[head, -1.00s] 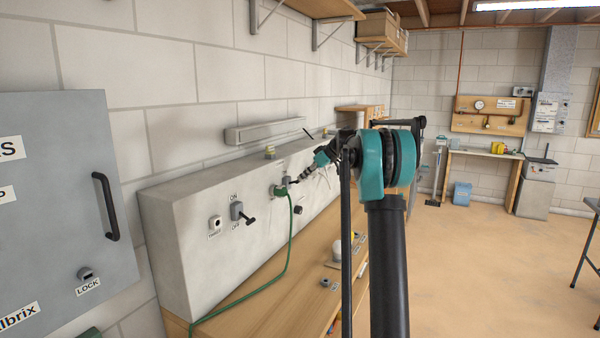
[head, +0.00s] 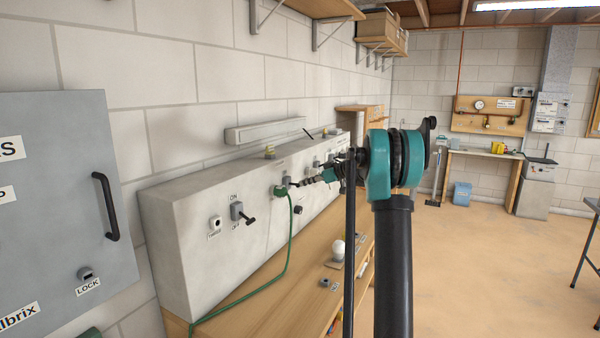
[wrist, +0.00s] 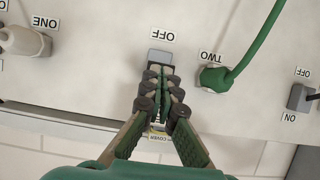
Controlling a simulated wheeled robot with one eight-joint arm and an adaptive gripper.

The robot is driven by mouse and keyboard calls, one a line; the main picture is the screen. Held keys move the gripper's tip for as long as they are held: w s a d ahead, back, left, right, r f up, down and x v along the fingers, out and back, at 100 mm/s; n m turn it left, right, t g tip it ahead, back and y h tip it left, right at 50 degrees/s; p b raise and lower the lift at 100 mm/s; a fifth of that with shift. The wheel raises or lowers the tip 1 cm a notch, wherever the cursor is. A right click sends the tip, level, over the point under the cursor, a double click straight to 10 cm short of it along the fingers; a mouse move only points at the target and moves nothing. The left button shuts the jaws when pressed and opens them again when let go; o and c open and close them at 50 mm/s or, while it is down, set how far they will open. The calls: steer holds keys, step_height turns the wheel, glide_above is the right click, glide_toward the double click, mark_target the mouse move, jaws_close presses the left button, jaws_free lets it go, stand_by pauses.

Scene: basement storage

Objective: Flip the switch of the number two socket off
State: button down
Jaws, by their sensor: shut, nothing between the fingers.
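The number two socket (wrist: 213,78) holds a green plug with a green cable and shows a TWO label in the wrist view, where lettering is upside down. The green plug (head: 280,191) also shows in the head view. Beside the socket is a grey switch (wrist: 160,57) with an OFF label (wrist: 163,35) at its edge. My gripper (wrist: 163,76) is shut and empty, its fingertips over the switch. They hide the lever, so I cannot tell its position or whether they touch it. In the head view my gripper (head: 296,183) is at the panel beside the plug.
Another switch (wrist: 303,97) with OFF and ON labels is at right in the wrist view. A white plug (wrist: 25,40) by a ONE label is at left. The green cable (head: 284,263) hangs down to the wooden bench (head: 270,318). A grey cabinet (head: 60,200) stands at left.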

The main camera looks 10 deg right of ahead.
steer(key=shift+f+t+y, duration=0.6)
steer(key=shift+f+y, duration=0.3)
stand_by(1.0)
steer(key=shift+f, duration=0.6)
stand_by(0.7)
steer(key=shift+d+r, duration=0.1)
